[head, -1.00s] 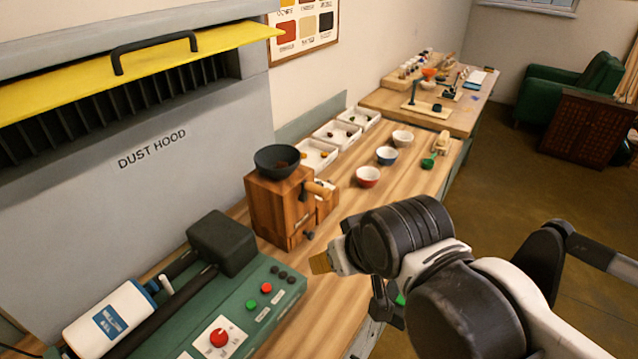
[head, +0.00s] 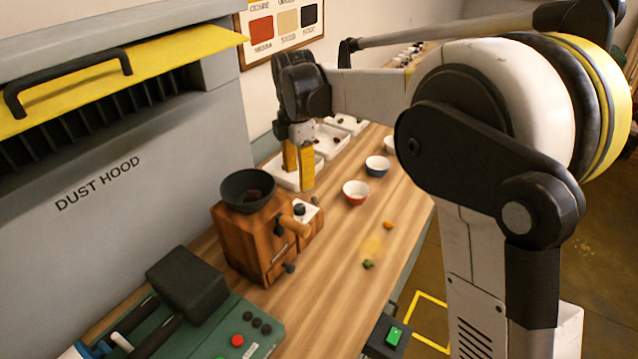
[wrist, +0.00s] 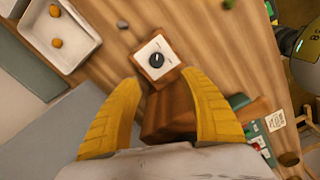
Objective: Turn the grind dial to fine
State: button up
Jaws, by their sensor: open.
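The grind dial (head: 299,209) is a small black knob on a white plate, on a wooden block at the right side of the wooden grinder (head: 238,238). In the wrist view the dial (wrist: 156,60) shows just beyond the fingertips, with marks on its plate too small to read. My gripper (head: 298,168) points down with yellow fingers, above and a little behind the dial, apart from it. In the wrist view my gripper (wrist: 160,80) is open and empty, its fingers on either side below the dial plate.
White trays (head: 292,180) lie behind; a red bowl (head: 355,193) and blue bowl (head: 377,166) stand right. A green machine (head: 235,325) is in front.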

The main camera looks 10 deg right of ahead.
aim_at(300, 206)
jog(key=shift+n, duration=0.4)
jog(key=f+b, duration=0.1)
jog(key=f, duration=0.3)
jog(key=f+b, duration=0.1)
jog(key=f, duration=0.2)
jog(key=w+f+b, duration=0.1)
jog(key=f, duration=0.3)
jog(key=shift+f+b, duration=0.35)
jog(key=shift+c, duration=0.6)
grip_shut()
